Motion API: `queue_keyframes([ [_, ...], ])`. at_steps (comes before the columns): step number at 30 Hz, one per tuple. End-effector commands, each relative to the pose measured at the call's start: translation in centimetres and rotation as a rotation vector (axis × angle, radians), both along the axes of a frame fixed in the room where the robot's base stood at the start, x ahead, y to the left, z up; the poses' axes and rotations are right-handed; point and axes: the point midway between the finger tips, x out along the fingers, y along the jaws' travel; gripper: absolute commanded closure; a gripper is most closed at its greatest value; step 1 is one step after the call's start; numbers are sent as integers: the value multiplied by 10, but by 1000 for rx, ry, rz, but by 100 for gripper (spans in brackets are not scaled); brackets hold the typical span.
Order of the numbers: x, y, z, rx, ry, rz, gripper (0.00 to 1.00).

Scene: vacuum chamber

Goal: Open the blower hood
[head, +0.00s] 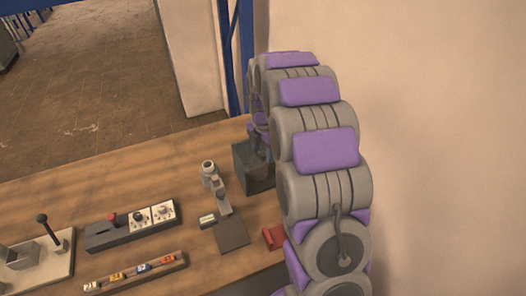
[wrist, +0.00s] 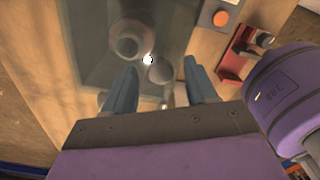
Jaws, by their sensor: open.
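A dark, see-through box that looks like the blower hood (head: 242,162) stands at the back right of the wooden table, partly behind my arm. In the wrist view its glassy panel (wrist: 82,62) fills the upper left, with rounded grey shapes showing in or behind it. My gripper (wrist: 160,68) is open, its two blue-grey fingers pointing at this panel with a small bright round spot between them. Nothing is clearly held. I cannot tell whether the fingers touch the hood. In the head view my gripper (head: 258,146) is small and partly hidden by my arm.
A red clamp-like part (wrist: 234,58) and an orange button (wrist: 221,18) lie to the right in the wrist view. A grey fixture (head: 212,178) stands left of the hood. Further left are a switch box (head: 132,224) and a lever panel (head: 52,250). A wall is on the right.

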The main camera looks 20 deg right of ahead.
Motion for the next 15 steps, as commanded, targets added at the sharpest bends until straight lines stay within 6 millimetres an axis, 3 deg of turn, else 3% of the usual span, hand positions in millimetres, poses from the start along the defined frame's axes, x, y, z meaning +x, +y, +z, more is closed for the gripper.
queue_keyframes([
  [9, 0, 1, -2, -1, 0, 0, 43],
  [15, 0, 0, -2, -1, 0, 0, 62],
])
